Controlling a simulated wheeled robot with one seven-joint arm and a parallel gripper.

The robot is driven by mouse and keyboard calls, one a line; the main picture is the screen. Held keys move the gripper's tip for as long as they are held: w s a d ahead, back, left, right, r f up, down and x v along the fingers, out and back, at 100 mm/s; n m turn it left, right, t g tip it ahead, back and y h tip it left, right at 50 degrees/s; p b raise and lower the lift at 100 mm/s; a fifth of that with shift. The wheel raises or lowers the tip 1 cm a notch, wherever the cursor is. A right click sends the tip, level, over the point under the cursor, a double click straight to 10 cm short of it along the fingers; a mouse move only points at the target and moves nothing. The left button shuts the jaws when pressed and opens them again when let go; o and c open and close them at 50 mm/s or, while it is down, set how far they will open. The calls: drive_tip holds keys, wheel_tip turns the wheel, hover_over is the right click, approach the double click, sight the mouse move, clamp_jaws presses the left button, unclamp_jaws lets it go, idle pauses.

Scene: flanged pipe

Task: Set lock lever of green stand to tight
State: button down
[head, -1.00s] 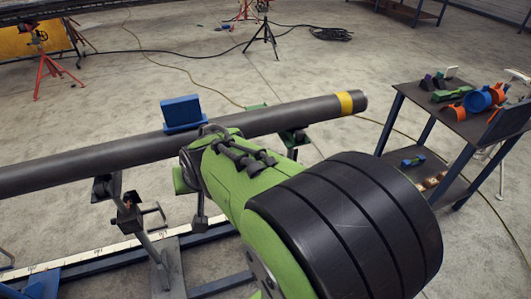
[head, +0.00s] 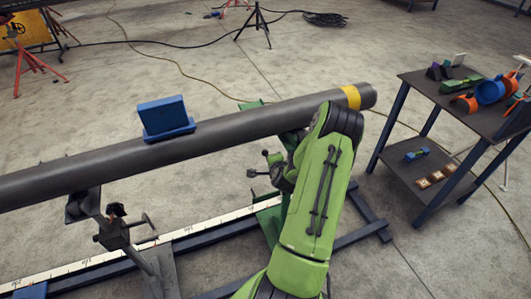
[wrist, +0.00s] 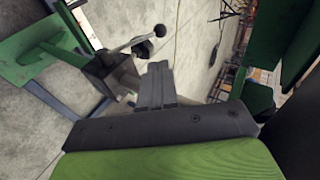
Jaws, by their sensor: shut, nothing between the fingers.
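The green stand (head: 268,212) holds up the right part of the dark pipe (head: 200,141); my arm hides part of it. Its lever with dark knobs (head: 254,173) sticks out left of my arm. In the wrist view the stand's green part (wrist: 40,52) is at upper left, with a dark clamp block and a grey lever (wrist: 130,43) ending in a round knob. My gripper (wrist: 157,68) is shut and empty, its fingertips just below the lever's dark knob; I cannot tell whether they touch. In the head view my gripper is mostly hidden by my arm.
A blue block (head: 165,117) sits on the pipe, and a yellow band (head: 350,97) marks its right end. A dark stand (head: 115,232) supports the pipe at left. A shelf table (head: 465,110) with coloured parts stands at right. Floor rails run below the pipe.

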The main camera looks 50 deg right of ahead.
sight(265, 154)
drive_tip(key=b+x, duration=0.3)
drive_tip(key=x, duration=1.1)
drive_tip(key=shift+w+f, duration=0.1)
drive_tip(key=shift+f, duration=0.05)
drive_tip(key=shift+w, duration=0.1)
